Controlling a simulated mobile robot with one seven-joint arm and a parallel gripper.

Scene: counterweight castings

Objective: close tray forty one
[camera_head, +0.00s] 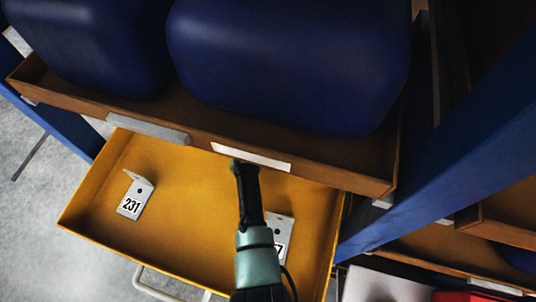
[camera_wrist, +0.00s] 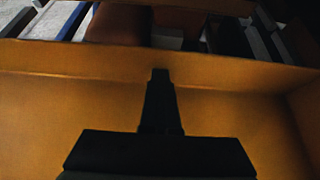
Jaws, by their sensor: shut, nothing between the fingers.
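A yellow-orange tray (camera_head: 95,205) stands pulled out in the head view, below a brown tray. No number forty one is legible on either. A pale handle (camera_head: 150,287) shows at its near side. My gripper (camera_head: 240,165) is shut and empty. It appears over or inside the yellow tray, its tip overlapping the brown tray's front edge in the picture; contact cannot be told. In the wrist view my gripper (camera_wrist: 160,73) points toward an inner orange wall (camera_wrist: 60,58). My arm hides part of the yellow tray.
The brown tray (camera_head: 345,174) above holds two large blue castings (camera_head: 285,60), (camera_head: 95,45). A tag marked 231 (camera_head: 134,195) and a partly hidden tag (camera_head: 280,228) lie in the yellow tray. A blue post (camera_head: 450,140) stands at right. Grey floor (camera_head: 40,200) is clear at left.

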